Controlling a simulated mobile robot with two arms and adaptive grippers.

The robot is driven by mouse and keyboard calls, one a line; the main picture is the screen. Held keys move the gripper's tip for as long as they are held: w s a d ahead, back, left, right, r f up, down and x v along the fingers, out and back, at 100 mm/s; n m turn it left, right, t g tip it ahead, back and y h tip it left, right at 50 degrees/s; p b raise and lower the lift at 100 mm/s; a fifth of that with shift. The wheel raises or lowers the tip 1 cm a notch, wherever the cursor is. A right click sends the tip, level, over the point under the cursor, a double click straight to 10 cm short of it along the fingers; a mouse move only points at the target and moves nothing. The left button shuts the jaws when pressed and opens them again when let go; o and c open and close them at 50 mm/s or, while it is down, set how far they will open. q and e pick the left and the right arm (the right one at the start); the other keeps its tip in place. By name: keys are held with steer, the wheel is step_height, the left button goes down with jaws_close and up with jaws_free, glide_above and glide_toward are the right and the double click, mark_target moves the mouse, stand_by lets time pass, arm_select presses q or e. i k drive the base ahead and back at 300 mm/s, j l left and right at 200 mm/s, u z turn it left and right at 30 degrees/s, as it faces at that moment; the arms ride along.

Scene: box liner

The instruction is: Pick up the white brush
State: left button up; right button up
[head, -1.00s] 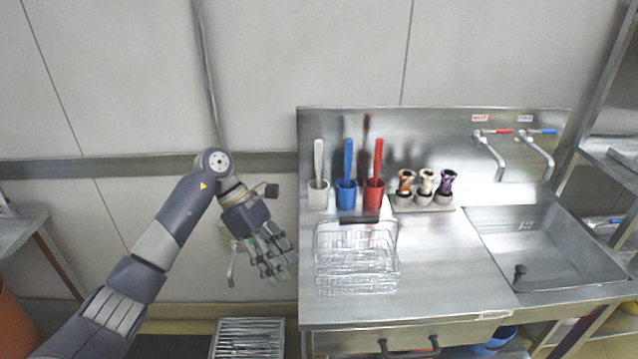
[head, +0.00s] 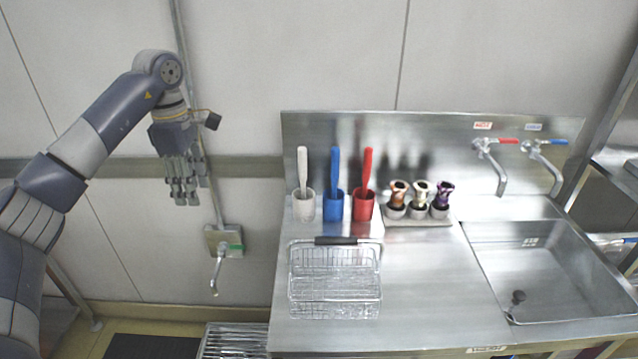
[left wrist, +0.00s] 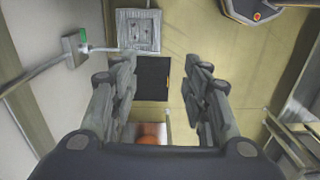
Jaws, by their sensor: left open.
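The white brush (head: 302,168) stands upright in a white cup (head: 304,206) at the back left of the steel counter. My left gripper (head: 187,188) hangs in the air to the left of the counter, fingers pointing down. It is well apart from the brush, about level with it in the picture. In the left wrist view my left gripper (left wrist: 158,98) has its fingers spread, with nothing between them. The brush does not show in that view. My right gripper is not in view.
A blue brush (head: 335,170) and a red brush (head: 367,172) stand in cups to the right. A wire basket (head: 335,280) sits in front. A small rack (head: 418,219) and a sink (head: 545,262) lie further right. A wall tap (head: 219,262) is below my gripper.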

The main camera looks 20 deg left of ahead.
mark_target(302, 150)
steer(key=i+l, duration=0.8)
steer(key=i, duration=0.15)
